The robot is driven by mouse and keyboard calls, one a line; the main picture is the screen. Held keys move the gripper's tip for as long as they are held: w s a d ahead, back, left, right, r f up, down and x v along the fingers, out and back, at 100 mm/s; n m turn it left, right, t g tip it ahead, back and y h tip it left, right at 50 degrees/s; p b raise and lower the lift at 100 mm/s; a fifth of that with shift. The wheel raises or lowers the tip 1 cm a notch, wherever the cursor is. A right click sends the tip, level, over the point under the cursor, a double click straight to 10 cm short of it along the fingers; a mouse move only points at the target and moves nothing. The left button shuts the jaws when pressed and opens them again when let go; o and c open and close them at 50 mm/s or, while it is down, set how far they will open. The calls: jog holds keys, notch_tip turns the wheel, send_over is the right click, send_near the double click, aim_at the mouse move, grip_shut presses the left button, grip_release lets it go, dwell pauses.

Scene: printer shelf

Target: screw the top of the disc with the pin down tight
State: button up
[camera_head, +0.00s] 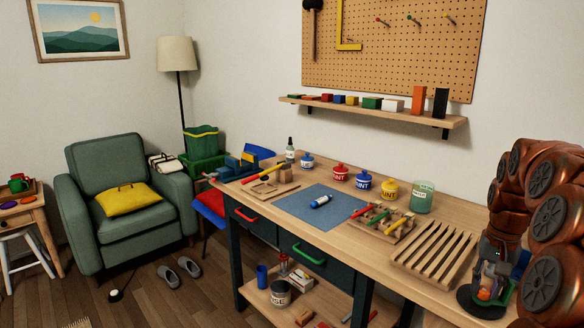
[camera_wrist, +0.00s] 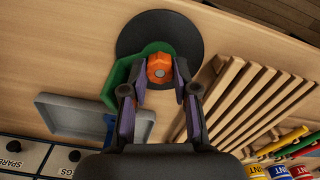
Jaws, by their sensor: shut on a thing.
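The black round disc (camera_wrist: 195,35) lies on the bench top at the far right, partly hidden by my gripper; its edge shows in the head view (camera_head: 468,305). An orange lobed knob (camera_wrist: 160,64) sits over it, with a small grey round spot at its centre, perhaps the pin's end. My gripper (camera_wrist: 160,72) points down and is shut on the orange knob, one purple-padded finger on each side. The head view also shows my gripper (camera_head: 488,277) low over the disc. The pin's length and the thread are hidden.
A green part (camera_wrist: 122,75) is beside the knob, overlapping the disc in view. A grey tray (camera_wrist: 60,100) lies near it. A slatted wooden rack (camera_head: 435,252) stands close to the disc. Paint jars, a blue mat (camera_head: 300,205) and a marker rack (camera_head: 375,225) lie farther along the bench.

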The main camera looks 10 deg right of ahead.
jog(key=shift+m+b, duration=0.45)
jog(key=shift+m, duration=0.75)
jog(key=o, duration=0.6)
jog(key=n+p, duration=0.1)
jog(key=n, duration=0.1)
jog(key=n+p, duration=0.1)
jog(key=n, duration=0.1)
jog(key=shift+r+n+p, duration=0.2)
jog(key=shift+n+p, duration=0.1)
jog(key=shift+n, duration=0.1)
jog(key=n+p, duration=0.2)
jog(key=n, duration=0.2)
jog(key=n+p, duration=0.4)
jog(key=n, duration=0.2)
jog(key=shift+n, duration=0.4)
jog(key=shift+f+n+p, duration=0.2)
jog(key=shift+n+p, duration=0.15)
jog(key=shift+n, duration=0.45)
